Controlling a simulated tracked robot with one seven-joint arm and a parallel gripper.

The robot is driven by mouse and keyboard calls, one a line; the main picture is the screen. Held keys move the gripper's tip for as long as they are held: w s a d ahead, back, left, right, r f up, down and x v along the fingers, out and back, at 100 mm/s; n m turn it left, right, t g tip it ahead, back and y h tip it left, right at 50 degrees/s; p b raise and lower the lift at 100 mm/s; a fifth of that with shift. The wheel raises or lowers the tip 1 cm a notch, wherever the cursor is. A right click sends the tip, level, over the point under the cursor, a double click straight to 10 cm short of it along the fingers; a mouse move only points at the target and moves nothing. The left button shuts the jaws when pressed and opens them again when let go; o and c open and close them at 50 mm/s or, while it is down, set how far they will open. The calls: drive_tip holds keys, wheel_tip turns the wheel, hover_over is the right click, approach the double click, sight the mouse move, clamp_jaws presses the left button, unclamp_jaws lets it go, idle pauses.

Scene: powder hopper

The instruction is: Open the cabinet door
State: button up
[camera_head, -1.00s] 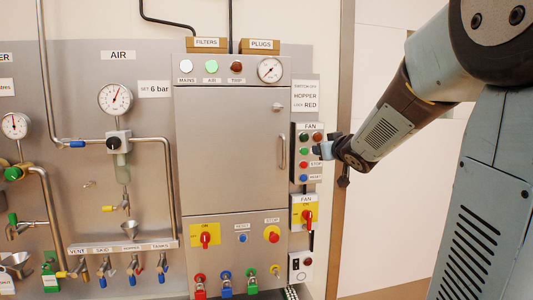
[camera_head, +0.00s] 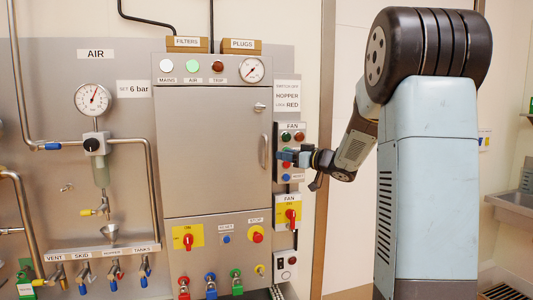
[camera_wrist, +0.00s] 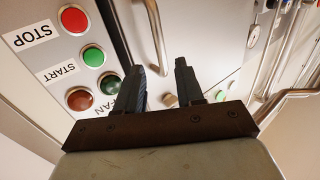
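The cabinet door (camera_head: 210,150) is a flat grey metal panel and looks closed. Its vertical bar handle (camera_head: 264,151) is on the door's right side, with a small latch knob (camera_head: 260,106) above it. In the wrist view the handle (camera_wrist: 156,38) is a curved bar beyond the fingertips. My gripper (camera_head: 283,155) is just right of the handle, in front of the fan button panel. In the wrist view my gripper's two dark fingers (camera_wrist: 160,68) are apart with nothing held between them. Any contact with the handle cannot be told.
The fan button panel (camera_wrist: 88,60) is close beside my gripper. Below the door are a red switch on a yellow plate (camera_head: 188,240) and several coloured padlocks. An air gauge (camera_head: 93,98) and pipes are on the left. A door frame post (camera_head: 323,130) stands at the right.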

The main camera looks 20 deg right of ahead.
sight(267, 151)
drive_tip(key=x, duration=0.9)
drive_tip(key=shift+w+a, duration=0.15)
clamp_jaws()
